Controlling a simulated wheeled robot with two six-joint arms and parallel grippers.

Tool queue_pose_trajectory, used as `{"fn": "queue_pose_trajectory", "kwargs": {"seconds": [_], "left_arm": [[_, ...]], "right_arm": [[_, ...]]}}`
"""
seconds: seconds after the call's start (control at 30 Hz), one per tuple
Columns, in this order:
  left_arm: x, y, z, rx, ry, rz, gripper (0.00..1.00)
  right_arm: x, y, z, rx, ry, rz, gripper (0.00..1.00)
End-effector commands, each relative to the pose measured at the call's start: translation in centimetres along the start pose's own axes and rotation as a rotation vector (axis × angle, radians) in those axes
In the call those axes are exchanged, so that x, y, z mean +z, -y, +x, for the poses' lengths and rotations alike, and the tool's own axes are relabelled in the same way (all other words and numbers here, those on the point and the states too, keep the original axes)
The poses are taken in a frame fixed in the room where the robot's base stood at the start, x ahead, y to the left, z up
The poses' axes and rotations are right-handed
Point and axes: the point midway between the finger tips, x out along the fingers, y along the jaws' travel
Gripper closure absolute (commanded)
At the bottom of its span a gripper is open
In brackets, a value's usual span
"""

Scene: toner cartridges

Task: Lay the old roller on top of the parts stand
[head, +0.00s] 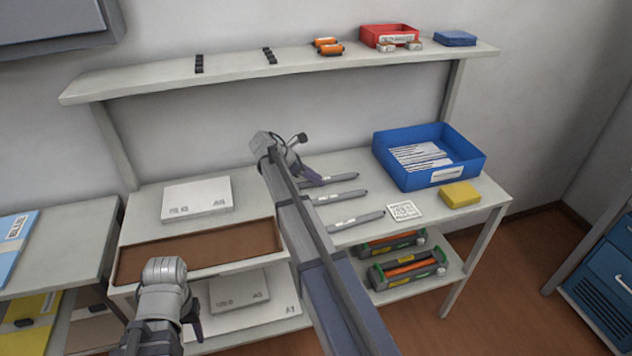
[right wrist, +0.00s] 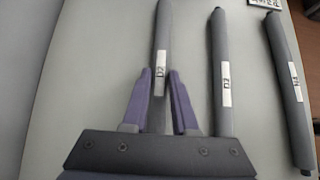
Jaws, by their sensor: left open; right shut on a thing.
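Three grey rollers with white labels lie side by side on the worktop. My right gripper (head: 312,180) is shut on the farthest roller (head: 342,178); in the right wrist view this roller (right wrist: 161,40) runs between the purple fingers (right wrist: 168,100). It appears to be at worktop level; I cannot tell whether it is lifted. The middle roller (head: 345,197) and near roller (head: 352,220) lie apart from it. No label marks the parts stand; two black notched blocks (head: 199,64) (head: 269,56) stand apart on the upper shelf. My left gripper (head: 192,318) is open at lower left, mostly hidden by its wrist.
The upper shelf (head: 160,78) also holds orange rolls (head: 329,48), a red bin (head: 390,36) and a blue cloth (head: 455,38). A blue bin (head: 428,155), yellow block (head: 460,195) and printed card (head: 404,210) occupy the worktop's right side. Toner cartridges (head: 408,268) sit below.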

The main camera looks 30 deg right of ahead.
Motion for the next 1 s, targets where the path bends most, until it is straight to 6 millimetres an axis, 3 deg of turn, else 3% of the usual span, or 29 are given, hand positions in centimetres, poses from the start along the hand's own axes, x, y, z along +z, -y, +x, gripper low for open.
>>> {"fn": "queue_pose_trajectory", "kwargs": {"seconds": [0.2,0.23,0.5,0.83,1.0], "left_arm": [[0.0,0.0,0.4,0.000,0.000,0.000,0.50],[0.0,0.0,0.3,0.000,0.000,0.000,0.50],[0.0,0.0,0.2,0.000,0.000,0.000,0.50],[0.0,0.0,-0.4,0.000,0.000,0.000,0.50],[0.2,0.3,-2.7,0.000,0.000,0.000,0.50]], "right_arm": [[-0.3,0.0,0.3,0.000,0.000,0.000,1.00],[-0.2,0.0,0.2,0.000,0.000,0.000,0.72],[-0.2,0.0,0.2,0.000,0.000,0.000,0.43],[0.3,0.0,-0.3,0.000,0.000,0.000,0.43],[0.5,0.0,-3.4,0.001,0.000,-0.001,0.43]]}}
